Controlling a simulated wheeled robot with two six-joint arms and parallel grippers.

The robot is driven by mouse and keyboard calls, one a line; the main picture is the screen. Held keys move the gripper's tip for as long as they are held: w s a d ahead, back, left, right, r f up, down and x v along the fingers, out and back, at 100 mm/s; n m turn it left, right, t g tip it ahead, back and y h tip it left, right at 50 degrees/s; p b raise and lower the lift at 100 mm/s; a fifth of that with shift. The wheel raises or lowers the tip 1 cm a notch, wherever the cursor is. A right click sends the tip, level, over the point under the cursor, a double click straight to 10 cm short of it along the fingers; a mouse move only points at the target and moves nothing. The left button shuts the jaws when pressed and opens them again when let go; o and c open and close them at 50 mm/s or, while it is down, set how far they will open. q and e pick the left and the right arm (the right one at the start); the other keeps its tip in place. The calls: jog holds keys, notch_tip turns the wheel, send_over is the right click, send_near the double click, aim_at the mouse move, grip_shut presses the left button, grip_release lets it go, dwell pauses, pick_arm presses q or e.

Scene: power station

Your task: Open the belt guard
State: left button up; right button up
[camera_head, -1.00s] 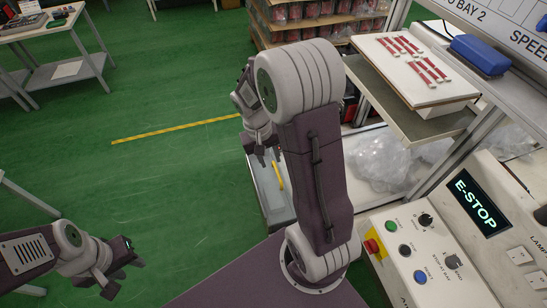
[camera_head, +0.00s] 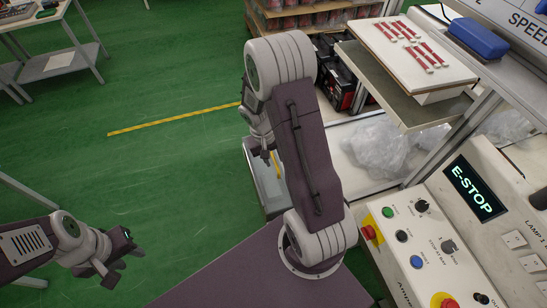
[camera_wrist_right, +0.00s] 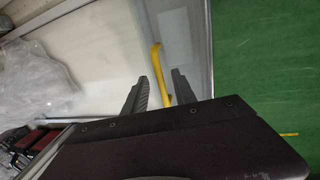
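The belt guard (camera_head: 269,187) appears to be the pale, see-through panel in a grey frame, low behind my right arm. Its yellow handle (camera_head: 276,164) is partly hidden there. In the right wrist view the guard (camera_wrist_right: 187,38) lies flat-looking, and the handle (camera_wrist_right: 157,62) reaches down between the fingers of my right gripper (camera_wrist_right: 161,92). Those fingers are open, with a gap on each side of the handle. In the head view my right gripper (camera_head: 268,154) is partly covered by my arm. My left gripper (camera_head: 122,262) is open and empty over the floor at lower left.
A control panel (camera_head: 437,225) with an E-STOP display and buttons stands at right. Clear plastic bags (camera_head: 376,148) lie beyond the guard, under a shelf (camera_head: 420,105) bearing a white board with red-and-white strips. The green floor (camera_head: 150,180) at left is open.

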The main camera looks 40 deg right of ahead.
grip_shut()
dwell(1.3)
